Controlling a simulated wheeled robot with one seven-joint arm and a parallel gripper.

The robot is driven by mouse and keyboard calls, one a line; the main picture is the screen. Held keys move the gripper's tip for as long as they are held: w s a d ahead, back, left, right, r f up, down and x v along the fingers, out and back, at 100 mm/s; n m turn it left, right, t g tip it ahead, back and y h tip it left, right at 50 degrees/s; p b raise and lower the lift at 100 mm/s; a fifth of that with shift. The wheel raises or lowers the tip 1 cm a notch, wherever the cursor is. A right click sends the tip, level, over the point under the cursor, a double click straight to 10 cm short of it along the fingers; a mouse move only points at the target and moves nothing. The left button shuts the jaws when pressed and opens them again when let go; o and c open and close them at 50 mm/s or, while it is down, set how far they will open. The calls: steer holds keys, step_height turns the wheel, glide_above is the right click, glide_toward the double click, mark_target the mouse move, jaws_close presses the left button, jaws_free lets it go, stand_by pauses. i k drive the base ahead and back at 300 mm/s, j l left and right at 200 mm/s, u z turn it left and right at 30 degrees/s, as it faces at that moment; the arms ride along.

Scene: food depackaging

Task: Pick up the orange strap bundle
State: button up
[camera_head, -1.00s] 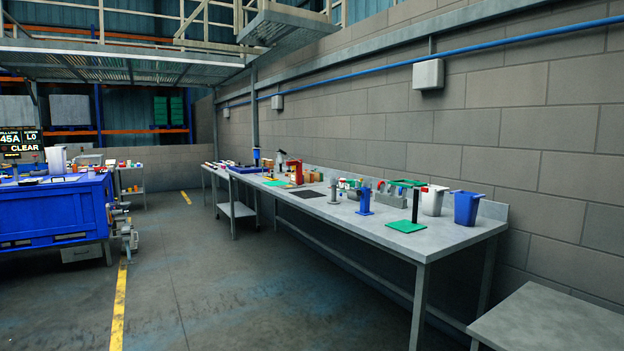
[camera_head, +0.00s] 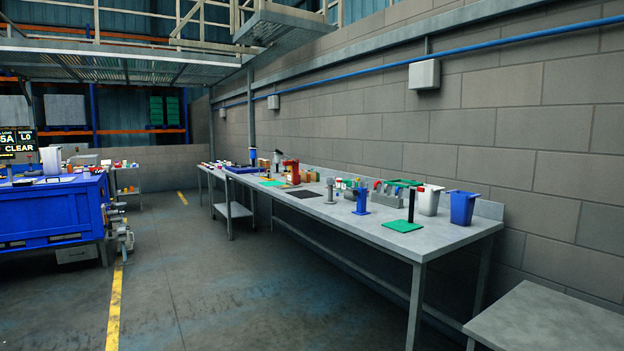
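I cannot make out an orange strap bundle for certain; the items on the long grey workbench (camera_head: 447,238) are small and far off. Small red and orange-brown items, too small to name, stand towards its far half, around a red upright device (camera_head: 291,173). My gripper is not in view.
The bench runs along the block wall at right. It carries a green mat (camera_head: 403,226) with a black post, a white bin (camera_head: 429,201), a blue bin (camera_head: 462,208) and a blue stand (camera_head: 361,201). A lower grey table (camera_head: 555,325) is at bottom right. A large blue crate (camera_head: 50,215) stands left. The floor between is clear.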

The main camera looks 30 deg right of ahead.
mark_target(306, 177)
steer(key=i, duration=5.1)
steer(key=l+z, duration=0.05)
steer(key=l, duration=0.15)
